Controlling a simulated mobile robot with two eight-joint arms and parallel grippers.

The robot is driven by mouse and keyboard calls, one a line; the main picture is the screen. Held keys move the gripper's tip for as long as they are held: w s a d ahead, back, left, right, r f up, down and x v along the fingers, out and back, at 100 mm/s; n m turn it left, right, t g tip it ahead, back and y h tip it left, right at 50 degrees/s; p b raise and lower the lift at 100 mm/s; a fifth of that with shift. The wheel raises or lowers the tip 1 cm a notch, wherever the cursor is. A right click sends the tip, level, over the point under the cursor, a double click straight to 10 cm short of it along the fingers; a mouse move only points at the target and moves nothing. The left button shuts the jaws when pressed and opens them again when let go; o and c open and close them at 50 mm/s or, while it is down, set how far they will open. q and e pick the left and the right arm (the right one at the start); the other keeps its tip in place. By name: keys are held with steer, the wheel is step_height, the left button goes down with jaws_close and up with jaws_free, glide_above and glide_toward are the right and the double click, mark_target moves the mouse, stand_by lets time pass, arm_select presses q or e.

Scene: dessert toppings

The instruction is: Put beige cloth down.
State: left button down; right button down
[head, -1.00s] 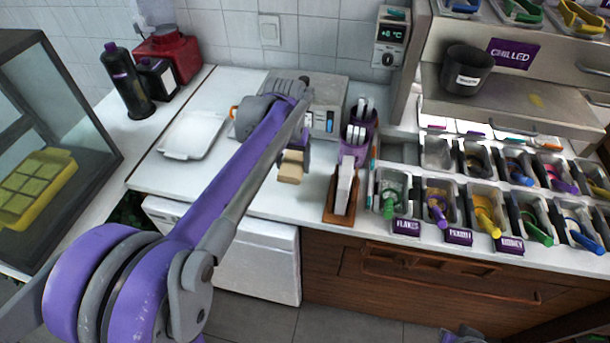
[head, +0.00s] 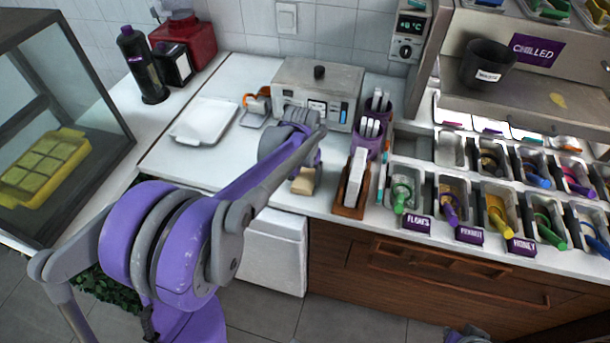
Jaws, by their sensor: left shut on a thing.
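The beige cloth (head: 304,181) shows as a small folded tan block near the front edge of the white counter, just left of the wooden holder. My left gripper (head: 308,166) is shut on it from above. My own arm hides most of the fingers, so I cannot tell whether the cloth touches the counter. Only a small part of my right arm shows at the bottom edge of the head view; its gripper is out of view.
A wooden holder with white sheets (head: 353,184) stands close right of the cloth. Behind are a metal appliance (head: 345,79) and purple cups (head: 368,143). A white tray (head: 205,119) lies left. Topping bins with scoops fill the right. The counter (head: 215,165) is bare in front of the tray.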

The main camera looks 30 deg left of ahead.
mark_target(304, 181)
arm_select(q)
steer(key=shift+f, duration=0.2)
jaws_free()
steer(key=shift+r, duration=0.1)
steer(key=shift+r, duration=0.25)
step_height(304, 181, up, 11)
steer(key=s, duration=0.1)
steer(key=s+d+f+m+t, duration=0.1)
steer(key=s+d+f, duration=0.1)
steer(key=s, duration=0.4)
steer(key=s+d+f+m+t, duration=0.1)
steer(key=s+d+f, duration=0.2)
steer(key=s, duration=0.4)
steer(key=s+d+f+t+p, duration=0.1)
steer(key=s+d+f+t, duration=0.1)
steer(key=s+d, duration=0.3)
steer(key=shift+s+f+m, duration=0.4)
steer(key=shift+s+f, duration=0.2)
steer(key=shift+s, duration=0.5)
